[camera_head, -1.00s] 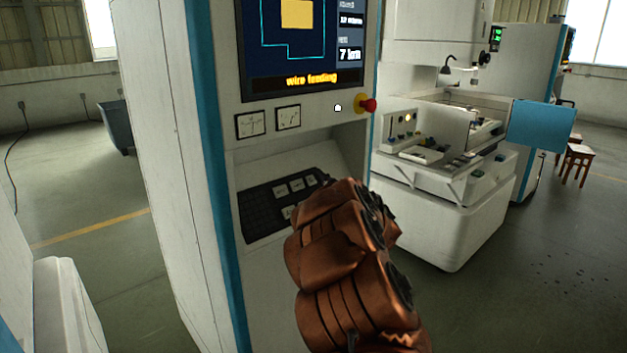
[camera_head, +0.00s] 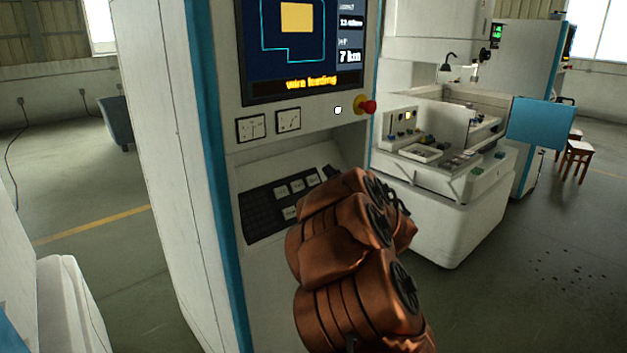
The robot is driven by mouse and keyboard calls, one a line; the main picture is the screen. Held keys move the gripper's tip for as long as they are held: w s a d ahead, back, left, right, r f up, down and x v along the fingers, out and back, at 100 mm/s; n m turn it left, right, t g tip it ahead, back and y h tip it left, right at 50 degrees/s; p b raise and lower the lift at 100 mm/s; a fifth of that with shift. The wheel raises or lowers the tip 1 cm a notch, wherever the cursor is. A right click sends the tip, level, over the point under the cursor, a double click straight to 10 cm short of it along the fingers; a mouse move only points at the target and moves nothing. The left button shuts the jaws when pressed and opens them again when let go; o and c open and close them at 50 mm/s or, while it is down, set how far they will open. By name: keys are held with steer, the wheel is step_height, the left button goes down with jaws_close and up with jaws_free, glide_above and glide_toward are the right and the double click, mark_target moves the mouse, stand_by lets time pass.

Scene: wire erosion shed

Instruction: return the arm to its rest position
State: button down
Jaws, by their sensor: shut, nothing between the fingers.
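My arm (camera_head: 350,265), copper-coloured with dark joint caps, is folded up in front of the control cabinet (camera_head: 285,300). My gripper (camera_head: 398,198) shows only as a small dark part at the upper right of the arm, mostly hidden behind the links. It is shut and holds nothing. It appears apart from the cabinet and the machine behind it.
The cabinet has a screen (camera_head: 300,45), a red stop button (camera_head: 367,107) and a sloped keyboard (camera_head: 262,208) just behind the arm. A white machine (camera_head: 440,220) with a blue panel (camera_head: 541,123) stands to the right.

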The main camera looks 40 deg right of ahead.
stand_by(0.6)
steer(key=s+a+f+m+g, duration=0.2)
steer(key=s+a+f+g, duration=0.3)
steer(key=a, duration=0.4)
steer(key=s+a+f+m+g, duration=0.2)
steer(key=s+a+g, duration=0.3)
steer(key=s+a, duration=0.3)
steer(key=s+a+f+m+g, duration=0.3)
steer(key=s+a+f+g, duration=0.15)
steer(key=a, duration=0.55)
steer(key=s+a+f+n+g+y, duration=0.2)
steer(key=s+a+g, duration=0.4)
steer(key=s+a, duration=1)
steer(key=s+n+y, duration=0.1)
steer(key=s+y, duration=0.1)
steer(key=s, duration=0.1)
steer(key=shift+s+a+n+y, duration=0.15)
steer(key=shift+a+n+y, duration=0.15)
steer(key=shift+n+y, duration=0.1)
steer(key=shift+f, duration=0.15)
stand_by(2.2)
